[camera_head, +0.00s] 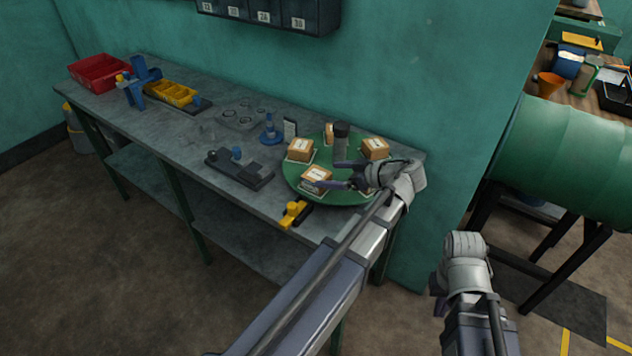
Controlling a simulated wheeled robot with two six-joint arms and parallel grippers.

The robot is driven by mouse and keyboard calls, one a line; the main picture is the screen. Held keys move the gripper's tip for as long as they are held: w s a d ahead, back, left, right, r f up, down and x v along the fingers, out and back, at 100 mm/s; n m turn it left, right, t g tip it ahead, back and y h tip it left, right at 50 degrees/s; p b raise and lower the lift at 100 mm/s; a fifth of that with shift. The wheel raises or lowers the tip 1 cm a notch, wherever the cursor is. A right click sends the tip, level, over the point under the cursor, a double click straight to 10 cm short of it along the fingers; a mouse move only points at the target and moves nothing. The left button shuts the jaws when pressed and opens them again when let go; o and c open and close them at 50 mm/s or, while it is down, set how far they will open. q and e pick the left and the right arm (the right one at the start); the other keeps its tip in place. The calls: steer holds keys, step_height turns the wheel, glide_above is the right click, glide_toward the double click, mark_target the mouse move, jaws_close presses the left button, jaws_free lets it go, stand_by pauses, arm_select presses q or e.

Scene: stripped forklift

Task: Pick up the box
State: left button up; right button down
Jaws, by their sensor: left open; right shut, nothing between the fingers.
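Several small brown cardboard boxes with white labels stand on a round green turntable (345,194) at the right end of the workbench. One box (315,179) is at the turntable's front left, one box (301,149) at its left, one box (375,148) at its back right, and another box (329,136) is partly hidden behind a dark cylinder (341,140). My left gripper (339,175) is open over the turntable, its fingers pointing left, just right of the front box. I cannot tell whether it touches that box. My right gripper (439,300) is shut and empty, off the bench, over the floor.
The grey workbench (180,125) also holds a red bin (98,72), a yellow tray (171,92), a blue fixture (138,80), a dark plate with a blue knob (240,170) and a yellow-handled tool (294,213). A large green cylinder (565,155) stands at right.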

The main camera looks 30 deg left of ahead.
mark_target(318, 175)
arm_select(q)
steer(key=shift+a+f, duration=0.15)
steer(key=shift+f, duration=0.05)
steer(key=b+x, duration=0.1)
steer(key=x, duration=0.1)
steer(key=b+x, duration=0.1)
steer(key=x, duration=0.1)
steer(key=shift+w+f+b, duration=0.25)
steer(key=shift+f+b, duration=0.1)
steer(key=shift+b, duration=0.05)
steer(key=shift+a, duration=0.2)
steer(key=c, duration=1.5)
steer(key=shift+r, duration=0.1)
step_height(318, 175, up, 10)
steer(key=p, duration=1)
